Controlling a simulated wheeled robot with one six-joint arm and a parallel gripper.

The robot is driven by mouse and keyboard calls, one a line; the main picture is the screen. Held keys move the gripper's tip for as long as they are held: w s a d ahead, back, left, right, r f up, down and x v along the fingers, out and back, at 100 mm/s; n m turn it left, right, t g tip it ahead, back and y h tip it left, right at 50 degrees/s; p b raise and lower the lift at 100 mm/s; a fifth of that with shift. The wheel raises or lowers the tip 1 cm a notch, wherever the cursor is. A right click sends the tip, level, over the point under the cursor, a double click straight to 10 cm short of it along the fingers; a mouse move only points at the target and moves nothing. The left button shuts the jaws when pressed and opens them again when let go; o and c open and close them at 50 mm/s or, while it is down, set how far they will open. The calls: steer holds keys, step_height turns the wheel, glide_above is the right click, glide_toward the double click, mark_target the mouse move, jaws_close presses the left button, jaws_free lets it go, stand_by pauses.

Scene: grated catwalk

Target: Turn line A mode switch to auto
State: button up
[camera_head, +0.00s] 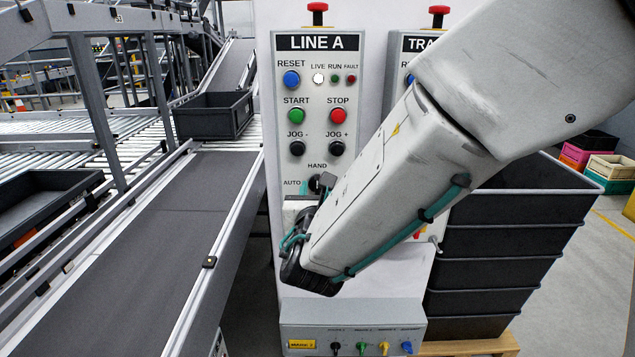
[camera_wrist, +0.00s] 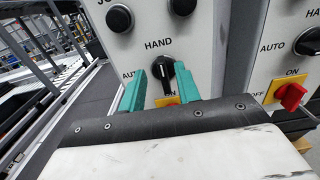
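The line A mode switch (camera_wrist: 168,72) is a black rotary knob on the LINE A panel, between the HAND label above and the AUTO label at left. In the head view the mode switch (camera_head: 316,183) is partly hidden by my arm. My gripper (camera_wrist: 163,79) has two teal fingers, one on each side of the knob. The fingers are apart, with the knob seen between their tips; I cannot tell whether they touch it. The knob's pointer direction is unclear. The left finger partly covers the AUTO label.
Above are jog buttons (camera_head: 297,148), START (camera_head: 296,115) and STOP (camera_head: 338,115), with a red emergency button (camera_head: 317,8) on top. A yellow-plated switch (camera_wrist: 167,101) sits just below the knob. A second panel (camera_wrist: 285,50) stands at right. A conveyor (camera_head: 170,230) runs at left.

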mark_target(317, 181)
steer(key=shift+w+d, duration=0.15)
steer(key=shift+w, duration=1.8)
jaws_close()
